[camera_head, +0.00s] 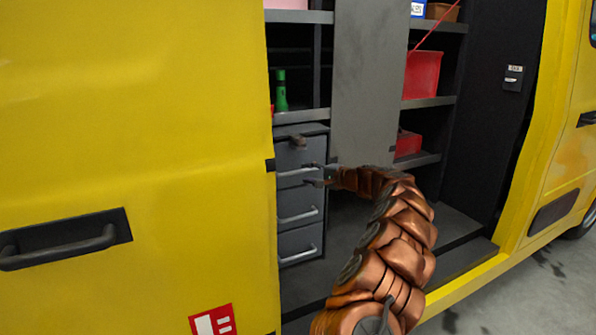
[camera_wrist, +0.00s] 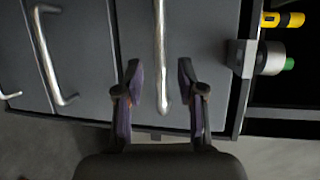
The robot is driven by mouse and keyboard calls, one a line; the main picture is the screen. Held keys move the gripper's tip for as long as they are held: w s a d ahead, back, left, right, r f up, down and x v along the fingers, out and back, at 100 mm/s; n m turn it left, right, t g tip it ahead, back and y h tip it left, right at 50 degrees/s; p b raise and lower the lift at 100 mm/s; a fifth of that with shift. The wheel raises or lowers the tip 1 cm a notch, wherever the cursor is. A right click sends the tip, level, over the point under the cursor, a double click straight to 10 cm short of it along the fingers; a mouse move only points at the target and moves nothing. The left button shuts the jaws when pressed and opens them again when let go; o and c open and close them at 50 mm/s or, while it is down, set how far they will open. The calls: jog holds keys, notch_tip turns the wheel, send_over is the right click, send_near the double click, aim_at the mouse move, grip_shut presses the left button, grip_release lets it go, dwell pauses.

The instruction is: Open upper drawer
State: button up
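The upper drawer (camera_head: 290,155) is the top one of a grey drawer unit inside the yellow van's side opening, and it looks shut. Its bar handle (camera_head: 292,172) runs across its front. In the wrist view the drawers appear turned sideways, with the upper drawer (camera_wrist: 205,35) at the right and its handle (camera_wrist: 160,45) upright in the picture. My gripper (camera_wrist: 159,78) is open, with one finger on each side of the handle's near end. Neither finger clearly touches it. In the head view my gripper (camera_head: 314,176) is at the handle's right end.
Two lower drawers with bar handles (camera_head: 298,217) (camera_head: 300,254) sit below. A green bottle (camera_head: 281,91) stands on the shelf above. Red bins (camera_head: 422,75) fill shelves to the right, behind a grey partition (camera_head: 362,80). The yellow van panel (camera_head: 130,130) borders the opening on the left.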

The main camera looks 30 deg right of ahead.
aim_at(301, 172)
jog(key=shift+p+x, duration=0.4)
jog(key=shift+x, duration=1.85)
jog(key=shift+a+r, duration=0.1)
grip_shut()
